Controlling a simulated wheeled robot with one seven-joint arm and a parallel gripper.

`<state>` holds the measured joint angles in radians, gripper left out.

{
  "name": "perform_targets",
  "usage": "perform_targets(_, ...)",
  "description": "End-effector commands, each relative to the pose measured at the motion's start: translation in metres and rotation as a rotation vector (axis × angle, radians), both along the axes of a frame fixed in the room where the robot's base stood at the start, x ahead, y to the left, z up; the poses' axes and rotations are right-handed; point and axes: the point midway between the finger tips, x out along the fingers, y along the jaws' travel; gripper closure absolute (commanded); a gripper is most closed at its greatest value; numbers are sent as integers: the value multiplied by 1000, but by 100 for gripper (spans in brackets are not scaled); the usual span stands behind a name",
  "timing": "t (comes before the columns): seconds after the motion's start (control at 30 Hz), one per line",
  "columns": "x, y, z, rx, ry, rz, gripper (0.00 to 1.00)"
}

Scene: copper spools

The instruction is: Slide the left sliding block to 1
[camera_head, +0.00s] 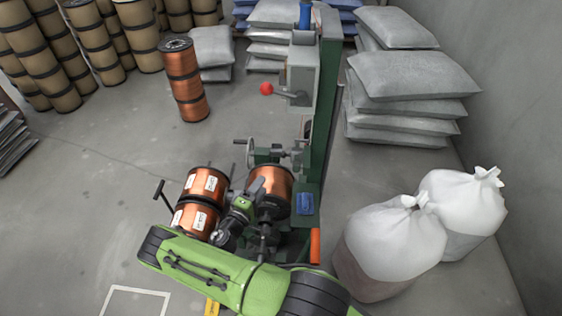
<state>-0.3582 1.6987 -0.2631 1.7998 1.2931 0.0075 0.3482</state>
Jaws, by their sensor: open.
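A green machine (328,130) with a tall column stands in the middle. A grey box with a red-knobbed lever (267,89) is on its upper part. A green part with a grey handwheel (251,152) sits lower down. Copper spools (272,180) are at its base. I cannot tell which part is the left sliding block, and no mark 1 can be read. My gripper (255,187) is at the end of my green arm, over the left side of the right-hand spool. It is open and small in view. Whether it touches anything cannot be told.
Two white sacks (392,244) stand at the right front. Grey bags (410,85) are stacked behind them. A lone copper spool stack (184,82) stands at the back left, near brown drums (90,35). The floor at left is mostly clear.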

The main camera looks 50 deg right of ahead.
Motion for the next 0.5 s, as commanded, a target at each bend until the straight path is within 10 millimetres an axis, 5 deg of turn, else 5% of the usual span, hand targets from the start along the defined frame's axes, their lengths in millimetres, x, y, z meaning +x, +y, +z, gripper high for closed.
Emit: perform_targets(0.5,33,-119,-1,1,-5,-8,47)
